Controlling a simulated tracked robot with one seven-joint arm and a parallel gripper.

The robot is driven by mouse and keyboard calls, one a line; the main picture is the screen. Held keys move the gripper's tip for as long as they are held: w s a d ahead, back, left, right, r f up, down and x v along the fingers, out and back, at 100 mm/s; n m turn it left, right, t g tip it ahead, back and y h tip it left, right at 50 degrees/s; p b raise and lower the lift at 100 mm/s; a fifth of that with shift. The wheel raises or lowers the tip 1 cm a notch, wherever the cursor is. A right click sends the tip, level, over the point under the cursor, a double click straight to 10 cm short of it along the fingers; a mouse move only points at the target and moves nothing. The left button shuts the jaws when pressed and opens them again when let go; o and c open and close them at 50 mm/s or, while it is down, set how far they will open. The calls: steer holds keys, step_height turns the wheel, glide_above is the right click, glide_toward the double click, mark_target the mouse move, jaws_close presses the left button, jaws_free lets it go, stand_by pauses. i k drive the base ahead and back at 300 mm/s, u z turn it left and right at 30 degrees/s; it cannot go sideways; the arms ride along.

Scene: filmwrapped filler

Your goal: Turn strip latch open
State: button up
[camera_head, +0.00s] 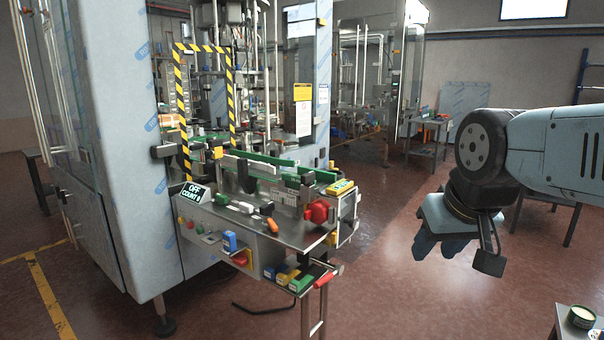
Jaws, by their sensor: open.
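The filling machine's front bench (285,240) stands left of centre. A red knob (318,211) sits near its right end, and a small orange handle (272,225) lies on its top. A blue lever (230,242) is on the front panel. I cannot tell which of these small parts, if any, is the strip latch. My gripper (437,250) hangs to the right of the bench, pointing down, well apart from it. It is open, and no object shows in it.
A yellow-and-black striped frame (232,100) stands over the conveyor. A display (195,193) reads "OFF COUNT 0". Coloured blocks (300,278) line the bench's lower front edge. A side table (566,320) with a round tin is at bottom right. The floor between bench and gripper is clear.

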mark_target(307, 179)
steer(key=u, duration=0.05)
steer(key=i, duration=0.9)
steer(key=z, duration=0.1)
